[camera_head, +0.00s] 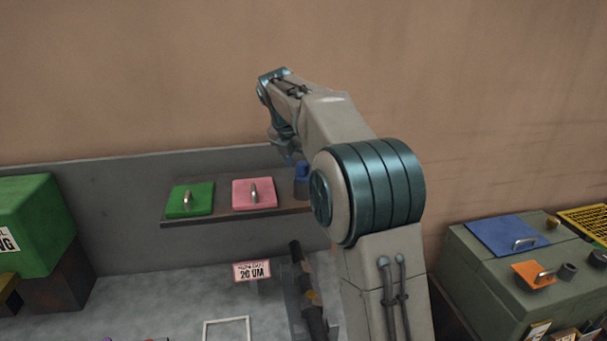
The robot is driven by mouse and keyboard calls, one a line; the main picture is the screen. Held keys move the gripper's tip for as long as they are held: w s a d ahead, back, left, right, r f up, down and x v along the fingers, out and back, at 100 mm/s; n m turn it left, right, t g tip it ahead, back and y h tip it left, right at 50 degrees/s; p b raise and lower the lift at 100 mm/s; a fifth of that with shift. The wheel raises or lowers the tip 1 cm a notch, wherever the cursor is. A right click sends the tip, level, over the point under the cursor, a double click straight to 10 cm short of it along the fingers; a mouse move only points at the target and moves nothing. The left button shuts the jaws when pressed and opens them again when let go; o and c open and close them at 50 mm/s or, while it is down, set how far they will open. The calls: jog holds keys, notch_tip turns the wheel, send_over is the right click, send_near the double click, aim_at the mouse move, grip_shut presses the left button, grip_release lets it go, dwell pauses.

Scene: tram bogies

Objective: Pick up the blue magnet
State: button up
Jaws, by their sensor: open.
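A small blue object (302,181), which looks like the blue magnet, stands at the right end of the dark wall shelf (217,217). It is upright, with a lighter blue upper part, and my arm hides what lies to its right. My gripper (289,156) hangs from the far end of my arm, just above and slightly left of the blue object in the picture. It is open. Its fingers are small and partly hidden, and I cannot tell whether they touch the object.
A green plate (188,202) and a pink plate (255,193), both with handles, lie on the shelf. A dark rod (305,285) stands below. A green cabinet (490,280) at right bears a blue plate (506,235) and an orange plate (536,275). A green box (30,225) stands left.

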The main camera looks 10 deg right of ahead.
jog(key=shift+x, duration=1.2)
jog(key=c, duration=1.1)
jog(key=shift+r, duration=0.1)
jog(key=shift+c, duration=0.2)
